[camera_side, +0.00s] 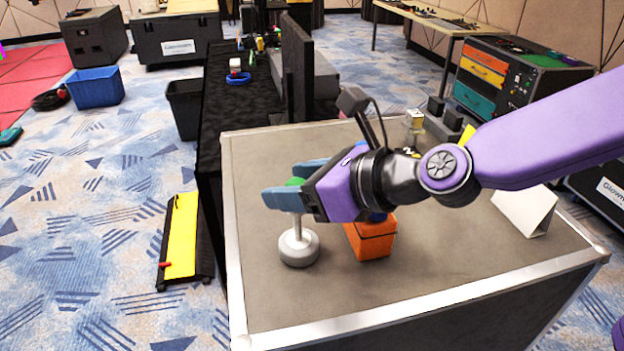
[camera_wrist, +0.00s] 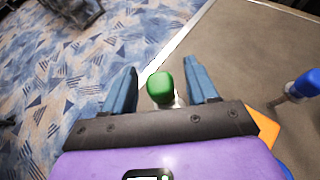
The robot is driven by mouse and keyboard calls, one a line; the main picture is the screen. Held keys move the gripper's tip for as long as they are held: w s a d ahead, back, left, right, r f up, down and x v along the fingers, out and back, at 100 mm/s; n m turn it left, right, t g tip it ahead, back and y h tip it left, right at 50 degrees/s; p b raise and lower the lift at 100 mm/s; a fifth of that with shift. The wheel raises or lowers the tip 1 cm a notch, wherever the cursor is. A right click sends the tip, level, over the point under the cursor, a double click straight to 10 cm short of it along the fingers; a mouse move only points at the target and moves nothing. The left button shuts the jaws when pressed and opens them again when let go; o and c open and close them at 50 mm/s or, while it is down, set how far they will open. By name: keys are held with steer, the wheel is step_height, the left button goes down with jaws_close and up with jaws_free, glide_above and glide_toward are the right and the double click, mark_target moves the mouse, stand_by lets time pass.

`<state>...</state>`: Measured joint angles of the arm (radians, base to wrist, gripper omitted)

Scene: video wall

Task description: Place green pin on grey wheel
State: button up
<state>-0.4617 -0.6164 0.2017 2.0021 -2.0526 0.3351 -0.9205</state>
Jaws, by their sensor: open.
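The green pin (camera_side: 295,183) shows its green head at the top of a pale upright stem. The grey wheel (camera_side: 299,248) lies flat on the table at the foot of this stem, and the pin appears to stand upright on it. My gripper (camera_side: 281,184) is open, with one blue finger on each side of the green head. In the wrist view the green head (camera_wrist: 160,87) sits between the two fingers, with visible gaps beside it. The wheel is mostly hidden in that view.
An orange block (camera_side: 372,240) stands on the grey table right of the wheel, partly under my gripper. A blue-topped pin (camera_wrist: 305,85) shows at the right of the wrist view. A white wedge (camera_side: 524,210) stands at the right. The table's front left is clear.

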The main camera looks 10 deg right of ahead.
steer(key=shift+r, duration=0.2)
steer(key=v, duration=1.2)
steer(key=s+d+f+m+g+h, duration=0.1)
steer(key=d+f+m+h, duration=0.1)
steer(key=d+f+m, duration=0.2)
steer(key=s+d+f+m+g+h, duration=0.2)
steer(key=d+f+m+h, duration=0.1)
steer(key=d+m, duration=0.8)
steer(key=s+d+f+m+g+h, duration=0.2)
steer(key=d+f+m, duration=0.4)
steer(key=d, duration=0.5)
steer(key=shift+m, duration=1.2)
steer(key=s+d+f+m+g+h, duration=0.1)
steer(key=s+d+f+m+g, duration=0.2)
steer(key=s+d+m, duration=0.4)
steer(key=s+m+g, duration=0.1)
steer(key=s, duration=0.2)
steer(key=shift+s+d+m, duration=0.15)
steer(key=shift+s+m, duration=0.15)
steer(key=shift+s, duration=0.1)
